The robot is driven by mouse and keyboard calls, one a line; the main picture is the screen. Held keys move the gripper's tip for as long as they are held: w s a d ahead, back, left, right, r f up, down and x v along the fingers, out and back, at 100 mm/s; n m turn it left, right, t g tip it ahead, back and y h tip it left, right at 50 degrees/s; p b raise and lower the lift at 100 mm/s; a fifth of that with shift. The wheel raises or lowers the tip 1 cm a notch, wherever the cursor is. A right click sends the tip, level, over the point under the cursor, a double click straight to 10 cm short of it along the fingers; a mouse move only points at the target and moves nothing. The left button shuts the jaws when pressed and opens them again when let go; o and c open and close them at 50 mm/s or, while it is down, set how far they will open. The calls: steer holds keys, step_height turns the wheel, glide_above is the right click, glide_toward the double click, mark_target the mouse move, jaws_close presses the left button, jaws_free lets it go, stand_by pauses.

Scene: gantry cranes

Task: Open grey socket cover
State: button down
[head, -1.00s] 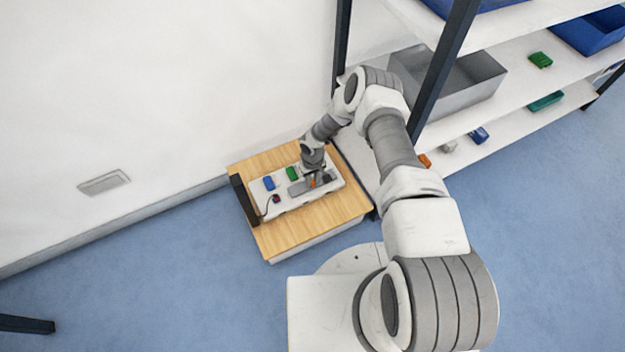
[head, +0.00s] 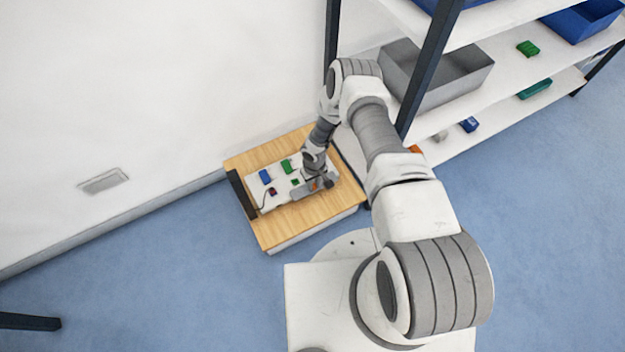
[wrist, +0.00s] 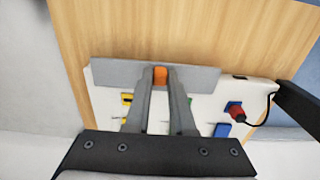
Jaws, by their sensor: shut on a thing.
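The grey socket cover (wrist: 115,74) is a long flat panel with an orange handle (wrist: 160,75). It stands swung up along the edge of the white socket board (wrist: 265,90) in the wrist view. My gripper (wrist: 160,80) is shut on the orange handle. In the head view the cover (head: 300,193) lies along the board's near edge, partly hidden by my gripper (head: 318,186). Yellow (wrist: 127,98) and green (wrist: 189,100) parts show on the board beside the cover, partly hidden by my fingers.
A blue block (head: 265,176) and a green block (head: 287,167) sit on the board. A red plug (wrist: 234,108) has a black cable. The board rests on a wooden-topped box (head: 285,228) by the wall. A shelf rack (head: 430,70) stands right.

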mark_target(314, 185)
steer(key=c, duration=0.8)
jaws_free()
steer(key=shift+o, duration=0.2)
steer(key=shift+w+r, duration=0.1)
steer(key=shift+r, duration=0.4)
step_height(314, 185, up, 16)
steer(key=p, duration=0.6)
steer(key=shift+r, duration=0.2)
